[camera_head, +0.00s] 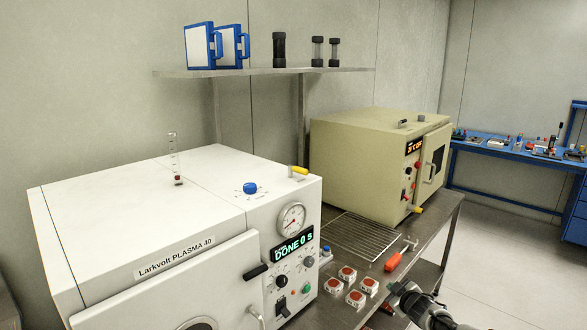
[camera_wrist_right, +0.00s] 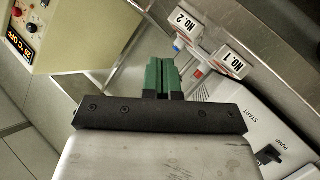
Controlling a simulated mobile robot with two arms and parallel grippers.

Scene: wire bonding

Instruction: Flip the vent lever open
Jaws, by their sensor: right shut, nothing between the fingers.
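The white plasma machine (camera_head: 140,215) stands at the left, its display reading "DONE 0 s". A small yellow-handled lever (camera_head: 299,171) sits on its top right edge; I take it for the vent lever, though no label on it is readable. My right gripper (camera_head: 394,288) is low at the right, beyond the machine's front corner and well apart from the lever. In the right wrist view its green fingers (camera_wrist_right: 160,75) are together and empty. That view also shows the machine's white panel (camera_wrist_right: 225,125) marked "START" and "PUMP", but not the lever. My left gripper is not in view.
Several small red-and-white blocks (camera_head: 347,273) and a red-handled tool (camera_head: 393,262) lie on the steel bench near my right gripper. A wire rack (camera_head: 350,238) lies before the beige oven (camera_head: 360,150). A shelf (camera_head: 270,72) hangs above. A blue knob (camera_head: 250,188) is near the lever.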

